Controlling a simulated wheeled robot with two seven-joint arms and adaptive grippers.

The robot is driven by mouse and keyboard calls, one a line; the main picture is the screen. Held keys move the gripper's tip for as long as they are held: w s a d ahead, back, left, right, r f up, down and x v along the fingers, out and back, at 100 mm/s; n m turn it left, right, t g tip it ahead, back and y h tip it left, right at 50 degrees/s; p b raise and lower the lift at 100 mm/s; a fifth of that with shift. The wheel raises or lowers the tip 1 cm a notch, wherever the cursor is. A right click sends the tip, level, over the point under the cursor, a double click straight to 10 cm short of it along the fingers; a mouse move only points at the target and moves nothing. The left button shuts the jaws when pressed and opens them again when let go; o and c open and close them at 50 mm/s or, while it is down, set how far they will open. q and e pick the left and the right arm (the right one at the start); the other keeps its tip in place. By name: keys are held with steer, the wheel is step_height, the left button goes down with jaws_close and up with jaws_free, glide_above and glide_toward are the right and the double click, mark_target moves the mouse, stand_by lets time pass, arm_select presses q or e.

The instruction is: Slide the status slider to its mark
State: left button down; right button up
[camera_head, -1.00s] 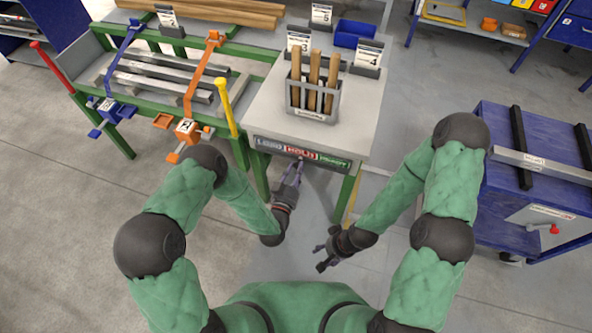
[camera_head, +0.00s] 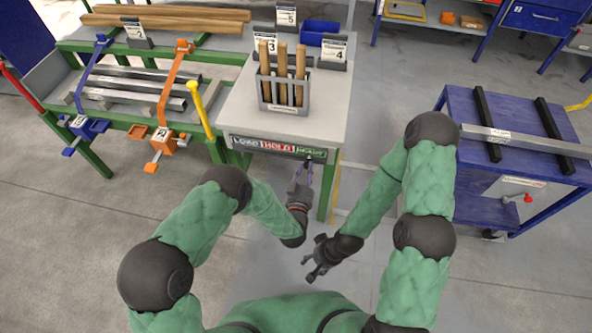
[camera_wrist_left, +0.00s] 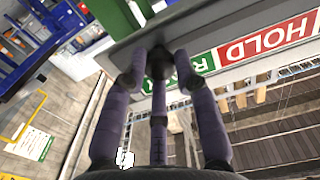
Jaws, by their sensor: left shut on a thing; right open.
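The status slider's label strip (camera_head: 275,147) runs along the front edge of the grey table, with blue, red HOLD and green fields from left to right. In the head view, my left gripper (camera_head: 304,172) is at the green field near the strip's right end. In the left wrist view, my left gripper (camera_wrist_left: 160,78) is shut on the dark slider knob (camera_wrist_left: 160,60), which stands in front of the green field (camera_wrist_left: 198,65). The fingers partly hide the knob and that field. My right gripper (camera_head: 312,270) is open and empty, low and apart from the table.
A grey holder (camera_head: 284,107) with wooden handles, number cards and a blue bin (camera_head: 320,33) stand on the table. A green rack with clamped bars (camera_head: 135,88) is on the left, and a blue cart (camera_head: 515,150) on the right. The floor between is clear.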

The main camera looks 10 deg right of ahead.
arm_select(q)
steer(key=shift+w+d+r, duration=0.15)
steer(key=shift+d+r, duration=0.1)
steer(key=shift+r, duration=0.2)
steer(key=c, duration=0.9)
jaws_free()
steer(key=shift+f, duration=0.15)
steer(key=shift+s+f, duration=0.1)
steer(key=shift+s, duration=0.15)
steer(key=v, duration=1.1)
steer(key=shift+s+a, duration=0.15)
steer(key=shift+s, duration=0.2)
